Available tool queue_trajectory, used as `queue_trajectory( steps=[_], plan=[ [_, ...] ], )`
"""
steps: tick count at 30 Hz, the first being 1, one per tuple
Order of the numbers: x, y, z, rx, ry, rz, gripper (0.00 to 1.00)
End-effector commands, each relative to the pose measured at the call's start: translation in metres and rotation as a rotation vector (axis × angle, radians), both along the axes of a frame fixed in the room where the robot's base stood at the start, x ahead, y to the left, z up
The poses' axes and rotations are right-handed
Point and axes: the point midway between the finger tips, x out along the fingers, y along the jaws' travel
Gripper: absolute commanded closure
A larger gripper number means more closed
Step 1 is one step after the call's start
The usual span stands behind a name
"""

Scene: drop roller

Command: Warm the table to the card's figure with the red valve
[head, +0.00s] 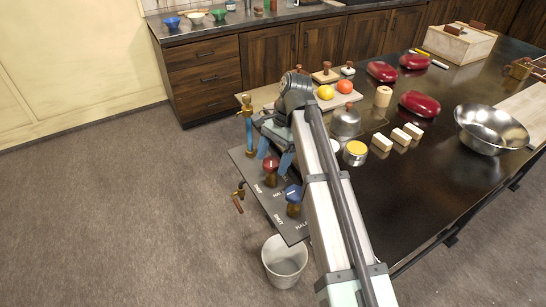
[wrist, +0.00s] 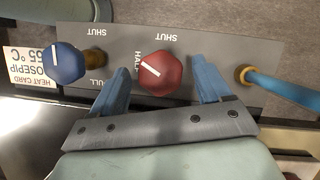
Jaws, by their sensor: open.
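The red valve (wrist: 160,73) is a round red knob with a white mark on a dark panel (wrist: 212,60); in the head view it is partly visible (head: 270,163). Its mark slants to the upper left, roughly toward the HALF label; SHUT stands above it. My gripper (wrist: 160,66) is open, with one blue finger on each side of the red valve; I cannot tell whether they touch it. The heat card (wrist: 30,72) at the left of the wrist view reads 55 °C and appears to say ROSEHIP.
A blue valve (wrist: 65,62) sits left of the red one. A blue column with brass fittings (head: 249,132) stands at the panel's far end. A white bucket (head: 284,262) is on the floor below. Several pots, blocks and a steel bowl (head: 490,130) occupy the dark table.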

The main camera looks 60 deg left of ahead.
Motion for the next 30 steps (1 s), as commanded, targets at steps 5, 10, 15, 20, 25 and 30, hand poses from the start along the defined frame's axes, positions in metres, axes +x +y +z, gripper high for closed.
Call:
queue_trajectory(
  steps=[5, 10, 15, 20, 25, 30],
  plan=[
    [0.002, 0.001, 0.004, 0.001, 0.000, 0.000, 0.23],
    [0.019, 0.007, 0.012, 0.000, 0.000, -0.003, 0.23],
    [0.051, 0.016, 0.012, 0.000, 0.001, -0.003, 0.23],
    [0.080, 0.023, 0.011, 0.002, 0.000, -0.003, 0.23],
    [0.104, 0.030, 0.011, 0.006, -0.003, -0.004, 0.23],
    [0.117, 0.032, 0.010, 0.008, -0.004, -0.003, 0.23]
  ],
)
